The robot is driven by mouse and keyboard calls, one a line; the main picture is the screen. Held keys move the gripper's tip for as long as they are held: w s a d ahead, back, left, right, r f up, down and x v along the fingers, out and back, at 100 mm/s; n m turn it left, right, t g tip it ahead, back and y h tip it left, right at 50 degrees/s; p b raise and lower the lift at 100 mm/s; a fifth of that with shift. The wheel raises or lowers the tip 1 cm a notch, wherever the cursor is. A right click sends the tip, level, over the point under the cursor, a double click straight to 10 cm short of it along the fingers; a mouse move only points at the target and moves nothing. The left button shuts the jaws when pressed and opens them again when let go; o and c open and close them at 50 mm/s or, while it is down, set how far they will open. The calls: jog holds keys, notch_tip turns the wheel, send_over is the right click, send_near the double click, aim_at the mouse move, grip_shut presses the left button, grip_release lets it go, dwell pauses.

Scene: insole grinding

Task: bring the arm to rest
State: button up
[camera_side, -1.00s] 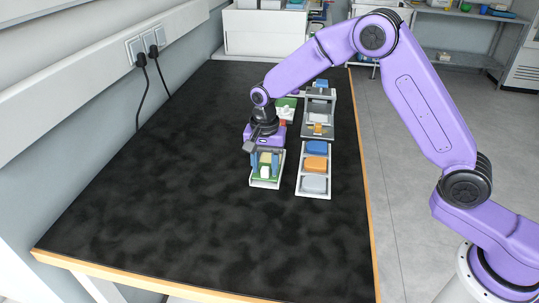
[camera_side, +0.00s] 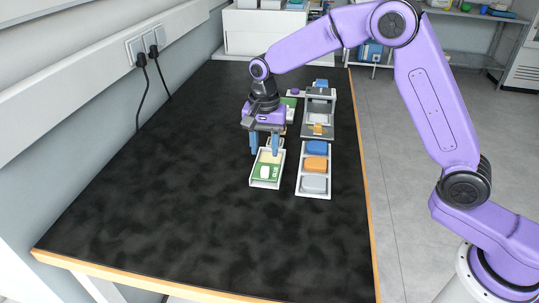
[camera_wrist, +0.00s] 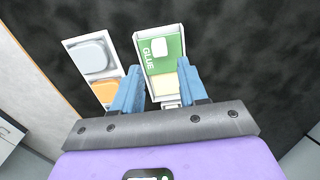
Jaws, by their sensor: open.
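My gripper (camera_side: 264,146) is purple with blue fingers. It is open and empty, above the back end of a small white tray (camera_side: 253,181). The tray holds a green pad (camera_side: 259,179) with a white block (camera_side: 265,172) on it and a pale yellow piece (camera_side: 270,157) behind. In the wrist view the fingers of my gripper (camera_wrist: 155,95) stand apart on either side of the tray's near end. The green pad there (camera_wrist: 150,58) reads GLUE, with the white block (camera_wrist: 160,47) and pale yellow piece (camera_wrist: 163,87).
The black tabletop (camera_side: 180,210) is clear at left and front. A wall with sockets (camera_side: 148,42) borders the left.

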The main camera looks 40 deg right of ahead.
dwell(0.3)
jog(key=s+d+r+n, duration=0.1)
jog(key=s+r+n, duration=0.3)
jog(key=s, duration=0.5)
jog(key=s+d+r+n, duration=0.1)
jog(key=s+n, duration=0.6)
jog(key=s, duration=0.2)
jog(key=s+d+n, duration=0.5)
jog(key=s, duration=0.4)
jog(key=s+d+n, duration=0.4)
jog(key=s+n, duration=0.1)
jog(key=s, duration=0.4)
jog(key=shift+d+f+n, duration=0.3)
jog(key=shift+d, duration=0.05)
